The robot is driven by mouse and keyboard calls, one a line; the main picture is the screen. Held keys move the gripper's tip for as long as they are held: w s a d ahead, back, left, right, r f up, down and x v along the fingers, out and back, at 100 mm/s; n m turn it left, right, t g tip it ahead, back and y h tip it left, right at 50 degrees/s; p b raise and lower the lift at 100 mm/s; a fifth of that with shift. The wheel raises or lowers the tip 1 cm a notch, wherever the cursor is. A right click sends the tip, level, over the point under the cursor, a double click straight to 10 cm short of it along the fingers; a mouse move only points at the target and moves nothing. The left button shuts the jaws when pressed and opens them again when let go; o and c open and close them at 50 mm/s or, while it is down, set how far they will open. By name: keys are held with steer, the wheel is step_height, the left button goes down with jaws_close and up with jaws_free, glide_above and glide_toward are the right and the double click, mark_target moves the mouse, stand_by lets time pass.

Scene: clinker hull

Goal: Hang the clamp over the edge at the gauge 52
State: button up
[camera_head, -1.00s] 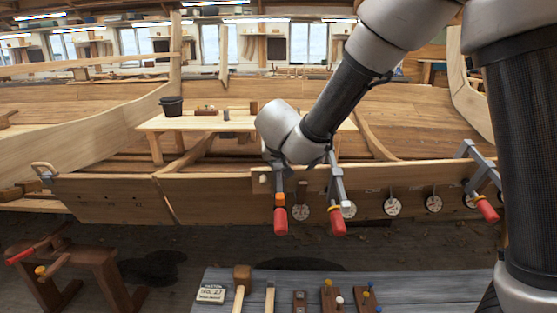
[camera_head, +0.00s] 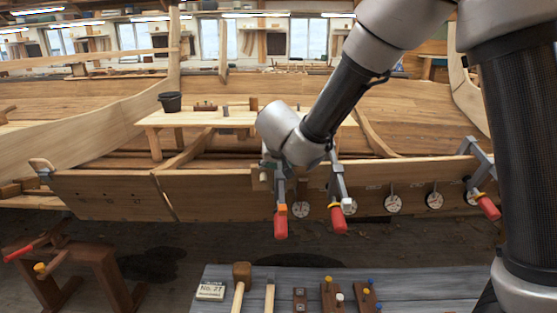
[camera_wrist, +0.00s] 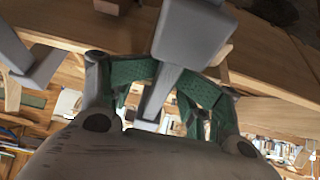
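My gripper (camera_head: 272,168) is at the top edge of the hull plank (camera_head: 115,195). It is shut on a clamp with a grey bar and a red handle (camera_head: 281,226), which hangs upright in front of the plank. In the wrist view the green fingers close on the clamp's grey metal (camera_wrist: 190,35). The gripper hides the clamp's top, so I cannot tell whether it rests on the edge.
A second clamp (camera_head: 338,190) hangs on the edge close to the right of my gripper. A third clamp (camera_head: 482,180) hangs farther right. A grey bench (camera_head: 420,285) with tools is in front.

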steer(key=shift+s+f, duration=0.1)
steer(key=shift+s, duration=0.05)
steer(key=v, duration=0.7)
steer(key=shift+s+r, duration=0.2)
steer(key=shift+r, duration=0.2)
steer(key=s+d+r+m+g+h, duration=0.1)
steer(key=s+d+r, duration=0.1)
steer(key=d, duration=0.8)
steer(key=s+d+r+m+g+h, duration=0.1)
steer(key=s+d+r+h, duration=0.15)
steer(key=d, duration=0.75)
steer(key=s+d+r+g, duration=0.1)
steer(key=s+d+r, duration=0.15)
steer(key=d, duration=0.75)
steer(key=s+d+f+g+y, duration=0.1)
steer(key=s+d, duration=0.2)
steer(key=s, duration=0.6)
steer(key=s+d+f+n+g+y, duration=0.1)
steer(key=s+d+f+y, duration=0.1)
steer(key=s, duration=0.8)
steer(key=shift+s+d, duration=0.35)
steer(key=shift+d, duration=0.5)
